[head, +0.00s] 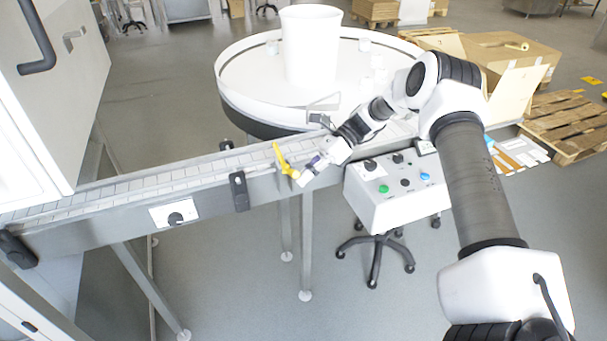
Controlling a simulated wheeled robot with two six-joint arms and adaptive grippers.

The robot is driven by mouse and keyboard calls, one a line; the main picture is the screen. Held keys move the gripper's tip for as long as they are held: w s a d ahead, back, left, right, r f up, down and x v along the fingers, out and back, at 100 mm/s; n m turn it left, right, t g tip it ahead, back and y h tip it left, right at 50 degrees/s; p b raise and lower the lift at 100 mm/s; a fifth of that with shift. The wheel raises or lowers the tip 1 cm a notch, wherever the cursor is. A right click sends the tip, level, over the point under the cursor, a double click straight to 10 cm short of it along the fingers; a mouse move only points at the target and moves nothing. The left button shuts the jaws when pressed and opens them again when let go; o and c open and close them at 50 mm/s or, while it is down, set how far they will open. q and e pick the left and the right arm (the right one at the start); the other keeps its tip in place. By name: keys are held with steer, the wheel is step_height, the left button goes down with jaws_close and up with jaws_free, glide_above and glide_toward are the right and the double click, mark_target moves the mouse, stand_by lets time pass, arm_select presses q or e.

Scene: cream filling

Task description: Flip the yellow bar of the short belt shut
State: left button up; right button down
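The yellow bar (282,158) is at the right end of the short belt (180,178). It slants up and to the left from its lower end at the belt's near edge. My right arm reaches in from the right, and my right gripper (304,176) is just right of the bar's lower end. The tips are close to the bar, but I cannot tell whether they touch it. The fingers are too small to show whether they are open or shut. My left gripper is not in view.
A round white turntable (240,78) with a large white tub (310,45) stands behind the belt. A control box (385,205) with coloured buttons stands right of the belt's end. A white machine cabinet (60,110) is at left. Cardboard boxes (510,50) and pallets (570,130) are at back right.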

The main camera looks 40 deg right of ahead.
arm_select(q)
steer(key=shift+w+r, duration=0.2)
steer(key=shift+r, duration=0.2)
arm_select(e)
steer(key=shift+w+r, duration=0.45)
steer(key=shift+r, duration=0.25)
arm_select(q)
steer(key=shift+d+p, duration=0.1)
steer(key=shift+p, duration=0.2)
arm_select(e)
steer(key=shift+w+d+r, duration=0.15)
steer(key=shift+r, duration=0.05)
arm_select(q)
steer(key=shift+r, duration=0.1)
